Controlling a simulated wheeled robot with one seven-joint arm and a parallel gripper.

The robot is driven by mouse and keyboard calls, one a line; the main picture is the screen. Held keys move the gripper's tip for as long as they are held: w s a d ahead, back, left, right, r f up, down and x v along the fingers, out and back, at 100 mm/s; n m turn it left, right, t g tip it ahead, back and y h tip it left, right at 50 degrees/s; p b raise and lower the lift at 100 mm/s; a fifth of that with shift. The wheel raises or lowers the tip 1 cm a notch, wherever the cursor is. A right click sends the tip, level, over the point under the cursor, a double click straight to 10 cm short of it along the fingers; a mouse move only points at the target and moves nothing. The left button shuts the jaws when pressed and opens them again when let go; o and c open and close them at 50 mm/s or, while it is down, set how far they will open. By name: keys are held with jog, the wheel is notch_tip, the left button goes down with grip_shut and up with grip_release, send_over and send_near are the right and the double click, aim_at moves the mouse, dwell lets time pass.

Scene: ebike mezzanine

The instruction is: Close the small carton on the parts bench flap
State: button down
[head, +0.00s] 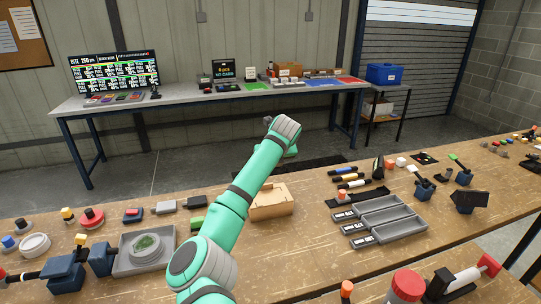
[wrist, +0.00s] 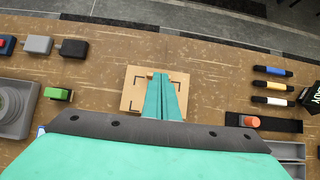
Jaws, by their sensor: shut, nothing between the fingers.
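A small tan carton (head: 273,207) stands on the parts bench, partly hidden behind my arm in the head view. In the wrist view a tan square with black corner marks (wrist: 133,98) lies beneath my gripper, apparently the carton and its marked spot. I cannot make out clearly how its flap stands. My gripper (wrist: 160,76) is shut and empty, its green fingers together over the middle of the square. They hide part of it; whether they touch it I cannot tell. In the head view my arm hides the fingertips.
A grey tray with a round dish (head: 147,250) stands left of the carton. Grey bins (head: 385,217) and several markers (head: 350,177) lie to its right. A red-capped container (head: 407,284) stands at the front. Bare bench top shows in front of the carton.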

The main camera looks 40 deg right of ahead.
jog(key=w+d+r, duration=0.3)
jog(key=w+r, duration=0.3)
jog(key=r, duration=0.4)
jog(key=shift+d+r, duration=0.15)
jog(key=shift+r, duration=0.1)
jog(key=shift+d, duration=0.1)
